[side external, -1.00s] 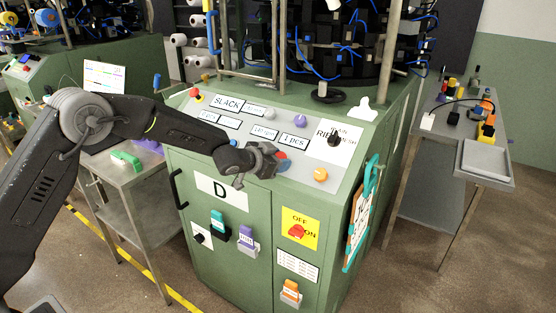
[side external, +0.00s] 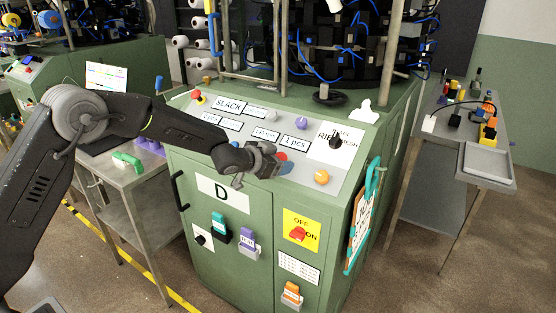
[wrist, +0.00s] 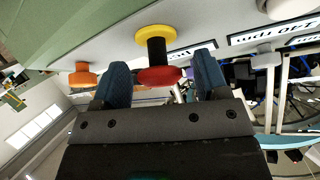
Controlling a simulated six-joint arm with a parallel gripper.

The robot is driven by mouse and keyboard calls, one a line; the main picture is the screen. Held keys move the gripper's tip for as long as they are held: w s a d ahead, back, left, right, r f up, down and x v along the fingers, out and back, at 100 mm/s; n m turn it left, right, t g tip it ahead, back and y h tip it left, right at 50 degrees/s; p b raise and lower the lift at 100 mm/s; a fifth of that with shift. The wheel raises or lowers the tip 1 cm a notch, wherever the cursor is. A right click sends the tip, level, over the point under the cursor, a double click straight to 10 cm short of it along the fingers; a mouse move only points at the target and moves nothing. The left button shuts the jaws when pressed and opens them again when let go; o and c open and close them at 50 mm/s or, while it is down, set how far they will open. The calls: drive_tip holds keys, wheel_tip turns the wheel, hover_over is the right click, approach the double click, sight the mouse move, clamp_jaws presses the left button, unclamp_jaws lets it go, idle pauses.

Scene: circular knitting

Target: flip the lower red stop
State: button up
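A red mushroom-shaped stop (wrist: 160,76) with a black stem and yellow base stands on the sloping panel. In the wrist view its red cap lies between my two blue-padded fingers, with a gap on each side. My gripper (wrist: 160,62) is open. In the side view, my gripper (side external: 268,162) is over the front of the panel, and only part of the red cap (side external: 282,157) shows beside it. I cannot tell how deep the cap sits between the fingers. Another red stop (side external: 196,96) is at the panel's upper left.
An orange knob (side external: 321,177) sits right of my gripper on the panel. A red switch on a yellow OFF/ON plate (side external: 301,229) is on the cabinet front below. Labels and a black selector (side external: 335,140) lie behind. A teal-edged clipboard (side external: 361,215) hangs on the cabinet's right side.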

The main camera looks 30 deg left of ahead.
drive_tip(key=v, duration=1.3)
drive_tip(key=shift+s, duration=0.4)
drive_tip(key=shift+a+r, duration=0.1)
drive_tip(key=s+a+r+n+g+y, duration=0.1)
drive_tip(key=s+a+r+n+y, duration=0.15)
drive_tip(key=s, duration=0.35)
drive_tip(key=s+a+r+n+g+y, duration=0.1)
drive_tip(key=s+r+y, duration=0.1)
drive_tip(key=s+r, duration=0.25)
drive_tip(key=s+d+n+g+h, duration=0.1)
drive_tip(key=s+g, duration=0.4)
drive_tip(key=s, duration=1.6)
drive_tip(key=shift+d+f+n+g, duration=0.35)
drive_tip(key=shift+d+n, duration=0.1)
drive_tip(key=shift+d, duration=0.1)
